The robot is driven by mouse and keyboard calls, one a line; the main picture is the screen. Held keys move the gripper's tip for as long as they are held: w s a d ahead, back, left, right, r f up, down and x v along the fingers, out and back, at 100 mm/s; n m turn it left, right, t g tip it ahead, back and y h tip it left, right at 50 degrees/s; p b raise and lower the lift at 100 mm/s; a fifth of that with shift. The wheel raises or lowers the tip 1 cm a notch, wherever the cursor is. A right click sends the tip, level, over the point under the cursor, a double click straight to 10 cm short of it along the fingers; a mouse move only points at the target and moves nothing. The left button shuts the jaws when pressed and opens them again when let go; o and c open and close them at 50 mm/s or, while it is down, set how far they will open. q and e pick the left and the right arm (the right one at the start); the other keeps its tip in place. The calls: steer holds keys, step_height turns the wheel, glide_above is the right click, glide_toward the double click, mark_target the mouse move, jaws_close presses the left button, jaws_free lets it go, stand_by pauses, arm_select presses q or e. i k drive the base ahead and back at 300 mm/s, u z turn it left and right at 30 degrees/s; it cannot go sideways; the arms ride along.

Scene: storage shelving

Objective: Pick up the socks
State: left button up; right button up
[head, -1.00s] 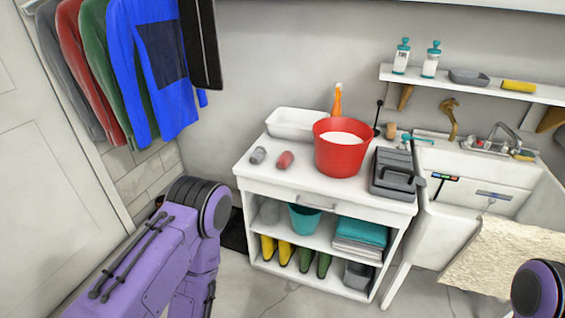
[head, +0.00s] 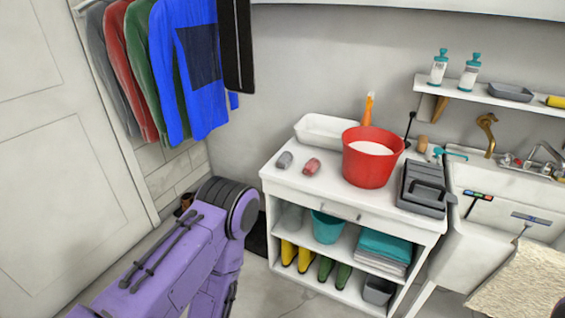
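Two rolled bundles that look like the socks lie on the white cabinet top, left of the red bucket: a grey one (head: 285,160) and a red one (head: 312,167). They lie side by side, slightly apart. My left arm comes in from the lower left, well in front of and below the cabinet top, and its gripper is out of the picture.
Boots (head: 297,255) and folded towels (head: 384,250) sit below. A sink (head: 500,197) stands right; clothes (head: 185,60) hang left.

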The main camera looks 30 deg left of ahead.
mark_target(286, 157)
steer(key=u, duration=0.6)
steer(key=k, duration=1)
steer(key=u, duration=1.55)
steer(key=i, duration=1.45)
steer(key=z, duration=0.8)
steer(key=i, duration=0.8)
steer(key=z, duration=0.7)
